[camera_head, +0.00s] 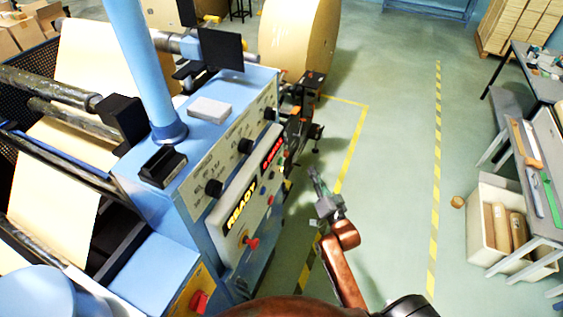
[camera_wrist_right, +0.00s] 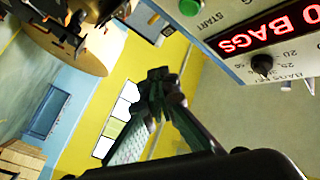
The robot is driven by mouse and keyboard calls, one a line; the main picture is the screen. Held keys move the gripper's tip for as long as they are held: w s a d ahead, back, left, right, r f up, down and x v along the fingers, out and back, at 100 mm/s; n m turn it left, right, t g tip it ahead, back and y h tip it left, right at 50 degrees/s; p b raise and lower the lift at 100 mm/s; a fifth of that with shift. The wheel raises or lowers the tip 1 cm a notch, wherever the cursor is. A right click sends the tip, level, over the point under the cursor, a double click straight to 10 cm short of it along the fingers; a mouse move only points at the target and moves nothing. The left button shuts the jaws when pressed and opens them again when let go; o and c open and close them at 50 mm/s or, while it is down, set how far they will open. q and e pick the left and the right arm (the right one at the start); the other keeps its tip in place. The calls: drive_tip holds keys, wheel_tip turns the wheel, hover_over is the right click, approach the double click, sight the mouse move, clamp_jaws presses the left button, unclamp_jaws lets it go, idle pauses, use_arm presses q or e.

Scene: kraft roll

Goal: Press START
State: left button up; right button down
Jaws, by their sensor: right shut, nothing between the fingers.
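The green START button (camera_wrist_right: 190,6) shows at the top edge of the right wrist view, partly cut off, with the word START beside it. It sits on a pale control panel next to a red lit display (camera_wrist_right: 255,30) that reads "0 BAGS". My left gripper is not in view.
A red knob (camera_head: 252,243) sticks out low on the panel, and another red knob (camera_head: 199,301) is nearer. A large kraft roll (camera_head: 300,35) stands behind the machine. A bench (camera_head: 535,150) and a bin (camera_head: 480,235) stand at right.

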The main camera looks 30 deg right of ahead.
sight(280, 161)
drive_tip(key=w+a+b, duration=0.1)
drive_tip(key=w+a, duration=0.4)
drive_tip(key=w, duration=0.1)
drive_tip(key=shift+w+a, duration=0.35)
idle(0.3)
idle(1.3)
drive_tip(key=shift+w+a, duration=0.3)
drive_tip(key=shift+w, duration=0.05)
